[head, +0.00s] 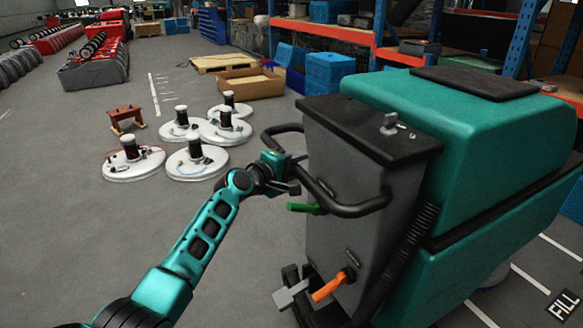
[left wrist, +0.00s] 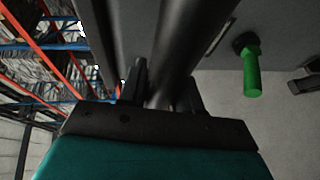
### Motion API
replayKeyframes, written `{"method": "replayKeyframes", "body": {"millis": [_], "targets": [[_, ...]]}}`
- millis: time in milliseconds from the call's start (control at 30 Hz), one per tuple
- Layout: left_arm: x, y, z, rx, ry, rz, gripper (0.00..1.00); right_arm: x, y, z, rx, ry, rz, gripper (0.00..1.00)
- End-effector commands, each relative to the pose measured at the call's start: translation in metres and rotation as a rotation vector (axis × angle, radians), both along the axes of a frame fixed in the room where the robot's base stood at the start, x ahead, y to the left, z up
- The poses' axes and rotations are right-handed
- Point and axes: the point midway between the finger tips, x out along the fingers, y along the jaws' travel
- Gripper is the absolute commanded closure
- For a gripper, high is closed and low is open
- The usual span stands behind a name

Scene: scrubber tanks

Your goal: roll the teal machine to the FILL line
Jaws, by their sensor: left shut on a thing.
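The teal machine (head: 450,130) stands at the right in the head view, its grey rear panel (head: 340,180) facing me. A black handlebar (head: 335,198) loops out from that panel. My left gripper (head: 290,172) is shut on the handlebar; the left wrist view shows the bar (left wrist: 185,50) between its fingers (left wrist: 162,88). A green lever (head: 305,208) sits below the bar and also shows in the left wrist view (left wrist: 251,72). An orange handle (head: 330,287) is low on the panel. The FILL marking (head: 563,303) is on the floor at the lower right, beside white lines. My right gripper is not in view.
Several white round discs with black motors (head: 197,160) lie on the floor left of the machine, near a small brown stool (head: 126,118). Boxes (head: 250,83) and blue-orange racks (head: 375,40) stand behind. Grey floor is open at the left.

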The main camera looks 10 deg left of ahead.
Motion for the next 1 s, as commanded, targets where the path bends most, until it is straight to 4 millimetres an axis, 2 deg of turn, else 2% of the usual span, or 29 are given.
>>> {"method": "replayKeyframes", "body": {"millis": [33,433,467,600,667,1000], "targets": [[-0.0006,-0.0070,0.0043,-0.008,-0.005,-0.011,1.00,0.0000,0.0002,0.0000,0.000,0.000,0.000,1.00],[-0.0007,-0.0073,0.0030,-0.007,-0.002,-0.012,1.00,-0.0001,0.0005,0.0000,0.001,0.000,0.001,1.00],[-0.0007,-0.0074,0.0029,-0.008,-0.001,-0.011,0.64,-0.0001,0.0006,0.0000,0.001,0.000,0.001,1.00],[-0.0003,-0.0061,0.0022,-0.006,0.000,-0.010,0.51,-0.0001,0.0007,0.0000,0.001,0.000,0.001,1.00],[-0.0001,-0.0052,0.0018,-0.006,-0.001,-0.008,0.46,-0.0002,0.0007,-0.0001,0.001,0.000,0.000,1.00],[-0.0033,0.0002,0.0009,-0.002,0.001,-0.003,0.46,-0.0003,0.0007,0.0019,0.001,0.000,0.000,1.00]]}}
